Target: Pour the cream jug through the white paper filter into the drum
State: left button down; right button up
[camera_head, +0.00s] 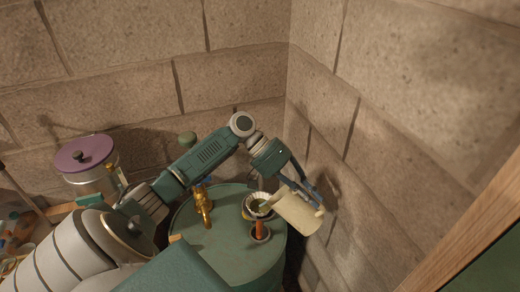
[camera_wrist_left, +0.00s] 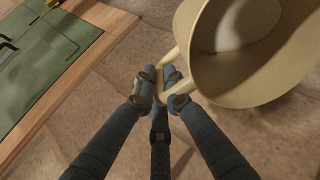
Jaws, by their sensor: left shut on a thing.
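The cream jug (camera_head: 297,213) is tipped on its side above the right part of the green drum (camera_head: 222,246), its mouth toward the left. The white paper filter (camera_head: 257,198) sits on the drum top, fluted, with a greenish patch inside. The jug's mouth is right beside the filter; I cannot tell if they touch, and no stream is clear. My left gripper (camera_head: 309,190) is shut on the jug's handle. In the left wrist view the fingers (camera_wrist_left: 165,88) close around the handle, and the jug (camera_wrist_left: 235,98) shows its pale inside. My right gripper is not in view.
A brass fitting (camera_head: 204,206) rises from the drum top, and an orange-red piece (camera_head: 260,230) stands in front of the filter. A pot with a purple lid (camera_head: 80,155) stands at the left. Stone block walls (camera_head: 400,130) close in behind and right.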

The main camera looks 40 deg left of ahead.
pick_arm(q)
jog(key=shift+a+r+h+b, duration=0.4)
jog(key=shift+a+r+b, duration=0.1)
jog(key=shift+b, duration=0.1)
dwell(0.9)
jog(key=shift+s+a+r+h+b, duration=0.2)
jog(key=shift+r+h+b, duration=0.2)
jog(key=shift+b, duration=0.2)
dwell(0.5)
